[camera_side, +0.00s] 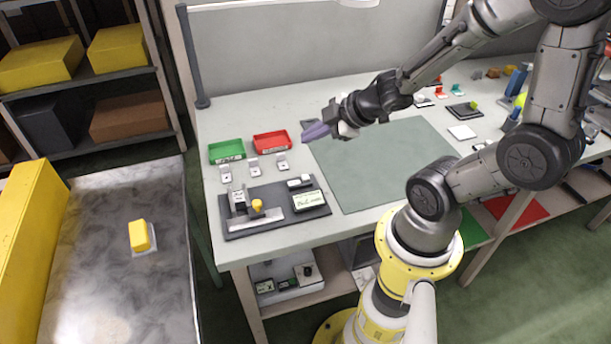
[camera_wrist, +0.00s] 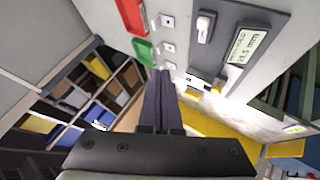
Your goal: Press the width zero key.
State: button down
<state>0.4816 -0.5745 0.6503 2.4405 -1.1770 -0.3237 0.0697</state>
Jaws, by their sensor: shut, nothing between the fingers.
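The width gauge is a dark base plate (camera_side: 240,228) on the bench, with a steel slide, a yellow knob (camera_side: 257,205) and a display (camera_side: 308,200). The display (camera_wrist: 242,46) also shows in the wrist view, its text too small to read surely. A small white key block (camera_side: 299,182) sits behind the display; it also shows in the wrist view (camera_wrist: 205,27). I cannot read a label on it. My gripper (camera_side: 318,131) is shut and empty, above the bench behind the gauge, clear of the key. Its dark fingers (camera_wrist: 159,76) show in the wrist view.
A green tray (camera_side: 227,151) and a red tray (camera_side: 272,141) stand at the back left, with small white blocks before them. A green mat (camera_side: 375,165) lies to the right. A yellow piece (camera_side: 139,236) lies on the conveyor (camera_side: 110,290) at left.

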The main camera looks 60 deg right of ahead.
jog(key=shift+f, duration=0.1)
send_over(310, 181)
jog(key=shift+d+f, duration=0.1)
jog(key=shift+f, duration=4.15)
jog(key=shift+f, duration=0.1)
jog(key=shift+f, duration=0.3)
jog(key=shift+f, duration=0.55)
jog(key=shift+r, duration=0.95)
jog(key=shift+r, duration=0.15)
jog(key=shift+r, duration=2.35)
